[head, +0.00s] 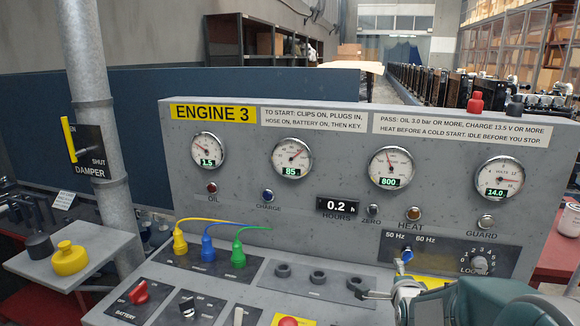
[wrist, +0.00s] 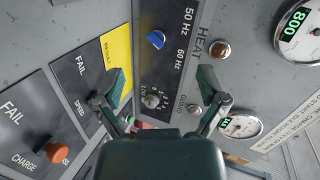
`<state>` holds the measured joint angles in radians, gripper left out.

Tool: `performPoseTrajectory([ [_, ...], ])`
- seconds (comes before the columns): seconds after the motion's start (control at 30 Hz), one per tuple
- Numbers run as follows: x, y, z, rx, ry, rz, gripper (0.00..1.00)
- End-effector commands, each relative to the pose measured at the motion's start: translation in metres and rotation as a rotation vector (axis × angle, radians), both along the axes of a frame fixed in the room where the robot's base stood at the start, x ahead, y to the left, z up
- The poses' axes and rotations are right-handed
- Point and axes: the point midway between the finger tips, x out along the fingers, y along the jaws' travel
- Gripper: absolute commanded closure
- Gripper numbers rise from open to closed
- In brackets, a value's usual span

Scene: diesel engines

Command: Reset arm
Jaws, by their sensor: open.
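My gripper (wrist: 162,88) is open and empty in the wrist view. Its two fingers stand apart in front of the panel, either side of the LOAD knob (wrist: 152,101). No contact with the panel can be made out. In the head view part of my gripper and arm shows at the lower right, over the console. The grey ENGINE 3 panel (head: 330,232) stands upright behind it. The blue 50/60 Hz switch (head: 407,256) and the LOAD knob (head: 480,263) are near my gripper; the switch also shows in the wrist view (wrist: 156,40).
Gauges read 1.5 (head: 208,150), 85 (head: 292,158), 800 (head: 391,168) and 14.0 (head: 499,178). Yellow, blue and green plugs (head: 208,243) sit on the console. A red BATTERY knob (head: 138,292) is at lower left. A pipe (head: 95,110) and yellow damper lever (head: 69,139) stand left.

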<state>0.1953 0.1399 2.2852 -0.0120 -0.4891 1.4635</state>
Motion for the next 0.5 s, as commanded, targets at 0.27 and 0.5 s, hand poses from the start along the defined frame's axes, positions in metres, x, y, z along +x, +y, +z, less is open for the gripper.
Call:
performPoseTrajectory([
  [0.27, -0.072, 0.043, 0.038, -0.374, 0.278, 0.271, 0.09],
  [0.5, -0.153, 0.074, 0.055, -0.679, 0.486, 0.579, 0.09],
])
